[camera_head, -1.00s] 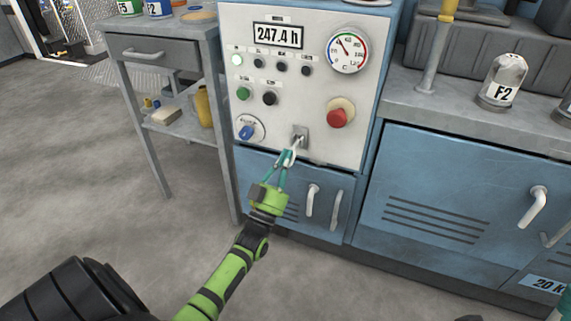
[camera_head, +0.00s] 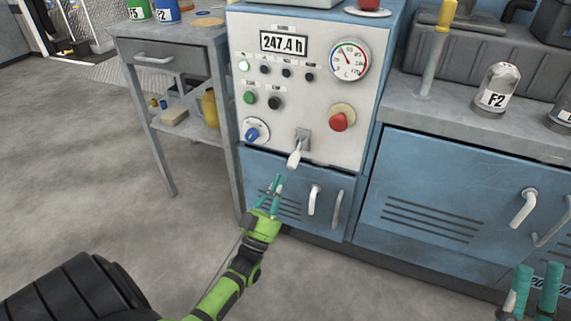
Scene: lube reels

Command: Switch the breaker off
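The breaker is a pale lever (camera_head: 294,159) on a grey mount (camera_head: 303,138), low on the white front panel of the blue cabinet. The lever points down and out from the panel. My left gripper (camera_head: 279,180), green with teal fingers, is below and left of the lever, in front of the lower blue door. It is apart from the lever and holds nothing that I can see. Its fingertips look close together at this angle. My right gripper (camera_head: 535,278) shows only partly at the bottom right corner, its two teal fingers apart and empty.
The panel has a red knob (camera_head: 339,121), a blue selector (camera_head: 252,134), a gauge (camera_head: 349,60) and a display (camera_head: 284,42). Door handles (camera_head: 314,199) stick out beside my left gripper. A grey side table (camera_head: 170,48) stands left.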

